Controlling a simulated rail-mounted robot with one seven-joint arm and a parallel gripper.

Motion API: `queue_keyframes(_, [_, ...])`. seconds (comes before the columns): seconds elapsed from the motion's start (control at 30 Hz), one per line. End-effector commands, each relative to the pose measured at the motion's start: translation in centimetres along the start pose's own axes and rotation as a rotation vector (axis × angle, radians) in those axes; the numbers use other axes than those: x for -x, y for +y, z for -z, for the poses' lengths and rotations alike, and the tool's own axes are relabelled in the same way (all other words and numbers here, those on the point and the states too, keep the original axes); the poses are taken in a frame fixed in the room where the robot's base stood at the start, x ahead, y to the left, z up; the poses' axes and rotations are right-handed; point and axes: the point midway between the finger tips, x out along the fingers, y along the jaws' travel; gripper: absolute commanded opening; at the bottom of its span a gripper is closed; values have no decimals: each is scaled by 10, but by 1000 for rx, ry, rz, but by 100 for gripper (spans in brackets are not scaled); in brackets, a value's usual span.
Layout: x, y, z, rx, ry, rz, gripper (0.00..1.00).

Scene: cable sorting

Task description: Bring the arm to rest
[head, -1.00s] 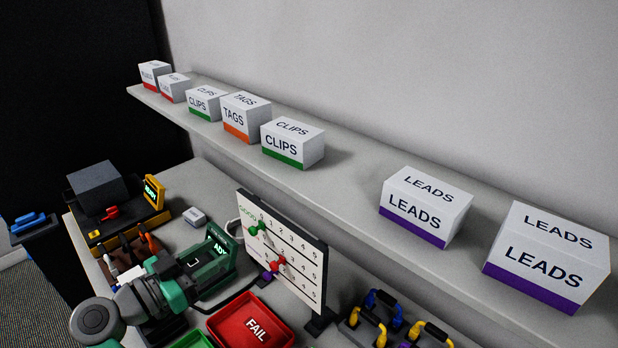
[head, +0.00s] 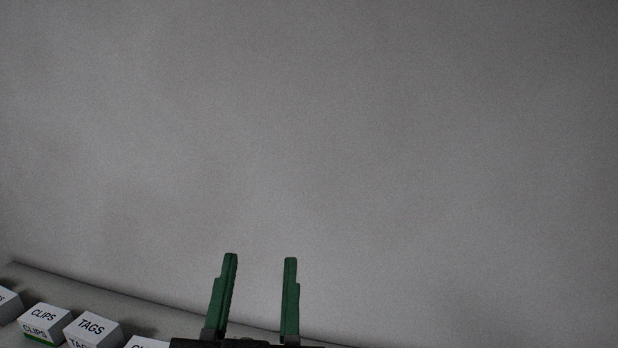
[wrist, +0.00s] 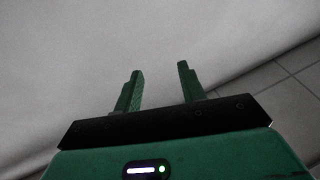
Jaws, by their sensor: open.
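My gripper (head: 260,262) rises from the bottom edge of the head view, its two green fingers pointing up and standing apart. It is open, with nothing between the fingers. Behind it is the plain grey wall (head: 400,140). The wrist view also shows my gripper (wrist: 159,70) with its fingers spread and empty, facing a pale plain surface. Most of my arm is hidden below the head view.
A shelf (head: 150,305) runs along the wall at the lower left. On it stand a CLIPS box (head: 46,322), a TAGS box (head: 92,328) and others partly cut off. A tiled surface (wrist: 285,85) shows at the right of the wrist view. The bench is out of view.

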Motion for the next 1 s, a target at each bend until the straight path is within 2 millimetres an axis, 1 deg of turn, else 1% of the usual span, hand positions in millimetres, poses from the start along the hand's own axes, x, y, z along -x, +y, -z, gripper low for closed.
queue_keyframes(0.03, [0,12,44,18,53,-1,40])
queue_keyframes(0.1, [9,23,78,45,118,5,40])
queue_keyframes(0.2, [20,32,107,72,180,8,40])
queue_keyframes(0.23, [23,33,112,78,191,9,40])
queue_keyframes(0.33, [27,35,117,86,207,10,40])
queue_keyframes(1.0, [27,35,115,85,205,11,40])
